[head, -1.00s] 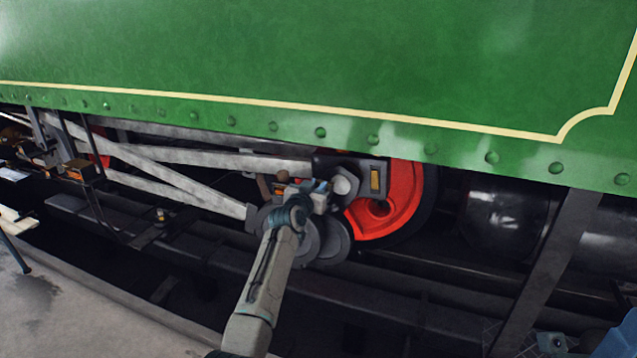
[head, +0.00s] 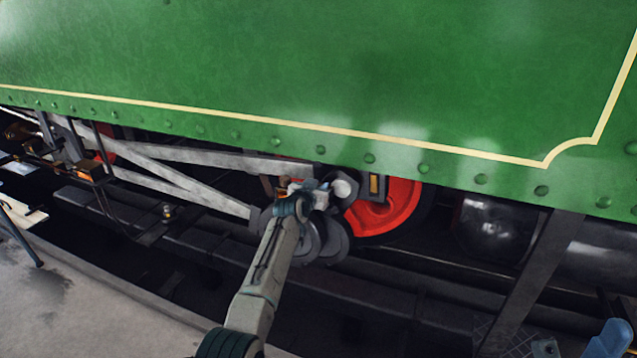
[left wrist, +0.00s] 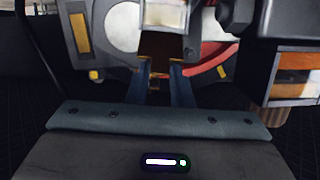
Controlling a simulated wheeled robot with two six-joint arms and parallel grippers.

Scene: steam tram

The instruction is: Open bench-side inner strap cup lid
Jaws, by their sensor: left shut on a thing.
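My left gripper (head: 318,190) reaches into the running gear under the green panel, just left of the red wheel. In the left wrist view its two blue fingers (left wrist: 161,84) are shut on a small brown part (left wrist: 160,46), which looks like the cup lid on a strap. The lid's angle and hinge cannot be made out. A light round metal face (left wrist: 112,30) lies behind it, with a red part of the wheel to the right. In the head view my gripper hides the cup.
The green panel (head: 300,70) overhangs the gear closely. Grey rods (head: 200,158) run to the left, and the red wheel (head: 385,208) is close on the right. A dark slanting post (head: 535,280) and an unclear blue object (head: 608,340) are at the lower right.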

